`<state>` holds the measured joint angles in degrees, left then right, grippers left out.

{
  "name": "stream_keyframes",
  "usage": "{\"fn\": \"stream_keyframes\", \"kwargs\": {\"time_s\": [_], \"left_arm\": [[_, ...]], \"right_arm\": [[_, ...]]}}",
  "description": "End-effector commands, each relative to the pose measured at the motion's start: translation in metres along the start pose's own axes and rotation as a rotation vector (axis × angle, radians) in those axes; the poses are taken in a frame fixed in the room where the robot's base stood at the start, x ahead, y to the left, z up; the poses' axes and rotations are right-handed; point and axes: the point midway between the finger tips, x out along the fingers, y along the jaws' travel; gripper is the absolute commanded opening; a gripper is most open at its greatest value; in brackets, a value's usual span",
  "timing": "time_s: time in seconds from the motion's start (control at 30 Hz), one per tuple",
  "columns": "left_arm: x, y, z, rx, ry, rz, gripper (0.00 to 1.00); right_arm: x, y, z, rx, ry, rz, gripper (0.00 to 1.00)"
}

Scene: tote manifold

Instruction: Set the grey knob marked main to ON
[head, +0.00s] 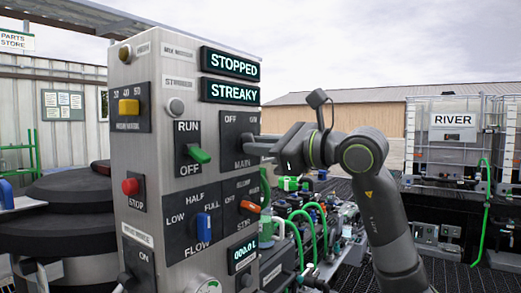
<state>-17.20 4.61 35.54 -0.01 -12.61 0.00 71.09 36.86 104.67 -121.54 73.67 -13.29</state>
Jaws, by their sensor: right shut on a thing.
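The grey knob marked MAIN (249,139) is on a dark plate on the front of the grey control panel (155,75). OFF is printed at the plate's upper left; the lettering at the upper right is hard to read. My right gripper (262,146) reaches in from the right and is shut on the knob. Its fingers cover much of the knob, so I cannot tell clearly which way it points. The top display (230,65) reads STOPPED and the one below (230,91) reads STREAKY. My left gripper is not in view.
Close around the knob are a green RUN/OFF lever (200,155), a blue FLOW knob (204,226), an orange STIR knob (250,207) and a red STOP button (130,187). Green hoses and fittings (308,235) crowd the area right of the panel. A RIVER tank (445,155) stands further right.

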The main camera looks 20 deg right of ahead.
Motion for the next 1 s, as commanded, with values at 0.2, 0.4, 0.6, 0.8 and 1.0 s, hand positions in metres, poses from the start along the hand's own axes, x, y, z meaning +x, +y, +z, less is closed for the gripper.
{"fn": "stream_keyframes", "kwargs": {"time_s": [0.2,0.4,0.6,0.8,1.0], "left_arm": [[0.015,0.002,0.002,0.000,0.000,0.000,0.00],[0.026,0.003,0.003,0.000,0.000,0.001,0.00],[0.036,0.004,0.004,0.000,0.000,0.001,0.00],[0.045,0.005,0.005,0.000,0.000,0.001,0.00],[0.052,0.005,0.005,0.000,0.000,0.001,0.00]], "right_arm": [[0.000,0.001,-0.002,0.187,-0.001,-0.001,0.00],[0.000,0.001,-0.002,0.378,-0.002,-0.002,0.00],[0.000,0.001,-0.001,0.568,-0.002,-0.002,0.00],[0.000,0.001,-0.001,0.748,-0.002,-0.002,0.00],[0.000,0.001,0.000,0.898,-0.003,-0.001,0.00]]}}
